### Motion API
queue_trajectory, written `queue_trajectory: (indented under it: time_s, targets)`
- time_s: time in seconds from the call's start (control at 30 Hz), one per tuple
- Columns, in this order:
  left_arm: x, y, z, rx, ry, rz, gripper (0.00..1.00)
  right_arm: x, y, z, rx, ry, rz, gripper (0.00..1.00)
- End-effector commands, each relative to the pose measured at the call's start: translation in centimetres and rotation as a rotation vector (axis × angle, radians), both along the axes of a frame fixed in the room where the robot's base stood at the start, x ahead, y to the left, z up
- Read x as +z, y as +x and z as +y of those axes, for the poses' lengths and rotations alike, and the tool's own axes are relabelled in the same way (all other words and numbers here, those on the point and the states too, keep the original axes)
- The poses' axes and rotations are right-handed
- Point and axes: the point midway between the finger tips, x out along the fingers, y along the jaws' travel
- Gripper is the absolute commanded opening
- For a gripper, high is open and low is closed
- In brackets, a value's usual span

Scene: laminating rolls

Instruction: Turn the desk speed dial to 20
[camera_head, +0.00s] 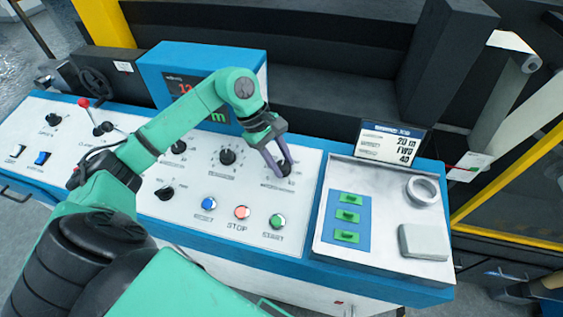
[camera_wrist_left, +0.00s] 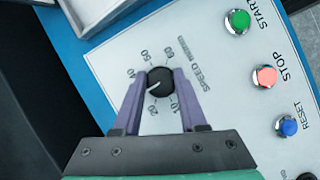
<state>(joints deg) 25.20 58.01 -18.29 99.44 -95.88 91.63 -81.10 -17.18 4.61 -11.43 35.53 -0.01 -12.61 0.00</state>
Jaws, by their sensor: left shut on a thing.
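The speed dial (camera_wrist_left: 159,81) is a round black knob with a white pointer line, on the pale desk panel (camera_wrist_left: 115,60). My left gripper (camera_wrist_left: 159,84) is shut on it, one purple finger on each side. In the wrist view, 10, 20, 40, 50 and 60 show around the dial; the left finger covers the scale between 20 and 40. The pointer is aimed to the lower left, between the 20 and that finger. In the head view, the left gripper (camera_head: 275,165) reaches down to the dial (camera_head: 284,169), which is partly hidden. My right gripper is not seen.
Blue (camera_head: 209,203), red STOP (camera_head: 242,212) and green START (camera_head: 277,221) buttons lie in front of the dial. Another black knob (camera_head: 227,157) is to its left. A card (camera_head: 390,144) reading 20 m, FWD, 40 stands behind a tray (camera_head: 385,262) at the right.

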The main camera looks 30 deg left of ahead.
Motion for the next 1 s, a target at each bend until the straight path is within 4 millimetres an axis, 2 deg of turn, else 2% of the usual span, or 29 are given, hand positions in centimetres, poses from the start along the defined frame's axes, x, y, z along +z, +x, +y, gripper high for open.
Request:
queue_trajectory:
  time_s: [0.27, 0.6, 0.8, 1.0]
  targets:
    - [-0.7, 0.0, 0.1, 0.156, -0.024, -0.013, 0.0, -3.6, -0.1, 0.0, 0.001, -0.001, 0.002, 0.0]
    - [-0.6, 0.0, 0.1, 0.437, -0.073, -0.027, 0.0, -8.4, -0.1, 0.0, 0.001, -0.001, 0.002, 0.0]
    - [-0.4, -0.1, 0.0, 0.581, -0.098, -0.033, 0.0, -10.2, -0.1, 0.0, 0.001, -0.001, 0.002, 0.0]
    - [-0.1, -0.1, 0.0, 0.677, -0.115, -0.035, 0.0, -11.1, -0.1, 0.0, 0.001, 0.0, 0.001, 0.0]
